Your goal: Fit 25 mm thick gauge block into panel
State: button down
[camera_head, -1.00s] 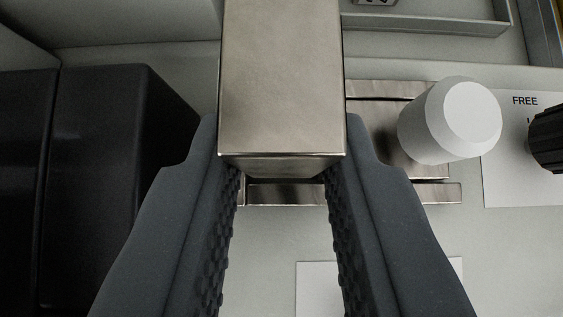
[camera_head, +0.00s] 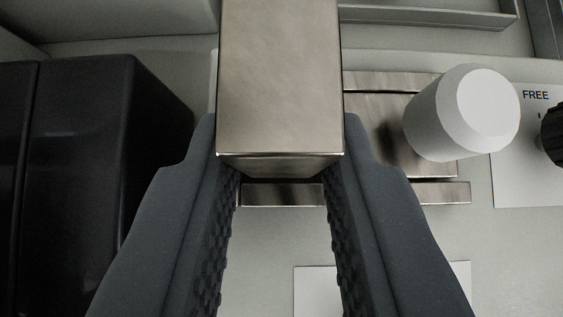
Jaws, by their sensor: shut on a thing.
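The gauge block (camera_head: 279,80) is a large smooth metal block, held between the two dark fingers of my gripper (camera_head: 280,150). My gripper is shut on it, with one finger along each side. Behind and below the block is a metal fixture (camera_head: 400,140) on the light grey panel (camera_head: 270,250). Its front strip (camera_head: 285,193) shows between my fingers. The block hides the left part of the fixture, and I cannot tell whether the two touch.
A white knob (camera_head: 463,112) stands at the right of the fixture. Further right are a white label reading FREE (camera_head: 520,160) and a black knob (camera_head: 553,136). Black boxes (camera_head: 85,180) stand at the left. A metal-edged tray (camera_head: 430,17) is at the top right.

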jog(key=shift+f+b, duration=0.3)
jog(key=shift+f, duration=0.35)
jog(key=c, duration=1.1)
grip_release()
jog(key=shift+c, duration=0.2)
jog(key=shift+a, duration=0.1)
jog(key=shift+s+r, duration=0.1)
jog(key=shift+s, duration=0.05)
jog(key=p+v, duration=0.2)
jog(key=v, duration=1.1)
jog(key=shift+s+d, duration=0.2)
jog(key=shift+d, duration=0.1)
jog(key=shift+r, duration=0.25)
